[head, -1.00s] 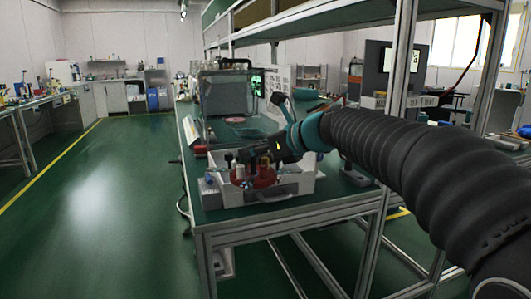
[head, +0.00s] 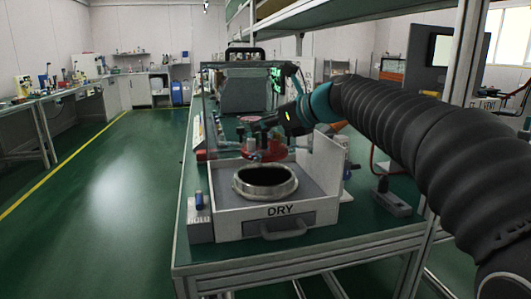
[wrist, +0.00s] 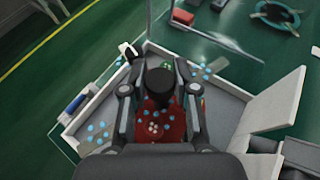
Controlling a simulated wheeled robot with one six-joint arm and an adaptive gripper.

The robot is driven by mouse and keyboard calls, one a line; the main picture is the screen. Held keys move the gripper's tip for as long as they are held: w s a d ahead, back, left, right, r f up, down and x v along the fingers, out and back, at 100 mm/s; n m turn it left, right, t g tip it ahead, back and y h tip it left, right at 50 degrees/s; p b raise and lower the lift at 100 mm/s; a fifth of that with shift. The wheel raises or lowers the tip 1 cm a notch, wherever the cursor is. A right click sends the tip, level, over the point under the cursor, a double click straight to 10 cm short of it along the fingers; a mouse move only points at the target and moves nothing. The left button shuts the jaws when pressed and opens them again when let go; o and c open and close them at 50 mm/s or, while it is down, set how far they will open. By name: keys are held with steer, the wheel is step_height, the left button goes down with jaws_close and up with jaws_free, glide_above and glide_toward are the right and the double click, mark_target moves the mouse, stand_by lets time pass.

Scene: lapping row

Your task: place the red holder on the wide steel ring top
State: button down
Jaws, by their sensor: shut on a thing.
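The red holder (head: 268,153) is in my gripper (head: 262,138), which is shut on it and holds it up. In the wrist view the red holder (wrist: 160,126) shows between the two dark fingers, below a black knob. The wide steel ring (head: 265,193) has a dark opening and lies in the tray marked DRY (head: 310,212). In the head view the holder appears above the ring's far side, with a gap between them. In the wrist view the ring is hidden.
A handle is on the tray's front, and a tall pale panel (head: 321,160) stands at its right. A grey block with a blue top (head: 199,215) is at the left. A clear-walled enclosure stands behind. A dark box (head: 393,199) lies on the right of the bench.

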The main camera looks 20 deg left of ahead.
mark_target(266, 144)
steer(key=shift+s+f+b, duration=0.1)
steer(key=shift+f+b, duration=0.45)
steer(key=shift+f, duration=1.85)
steer(key=shift+f, duration=0.6)
steer(key=c, duration=0.9)
jaws_free()
steer(key=shift+r, duration=0.45)
steer(key=v, duration=1.2)
steer(key=s+d+f+n+h, duration=0.4)
steer(key=s+d+f+n, duration=0.3)
steer(key=s+d+f, duration=0.1)
steer(key=s+d+f+n+h, duration=0.4)
steer(key=s+d+f+n, duration=0.4)
steer(key=s+d+f, duration=0.1)
steer(key=s+d+f+n+h, duration=0.4)
steer(key=s+d+f+n, duration=0.3)
steer(key=s+d+f, duration=0.2)
steer(key=shift+d+f+n, duration=0.3)
steer(key=shift+f, duration=0.4)
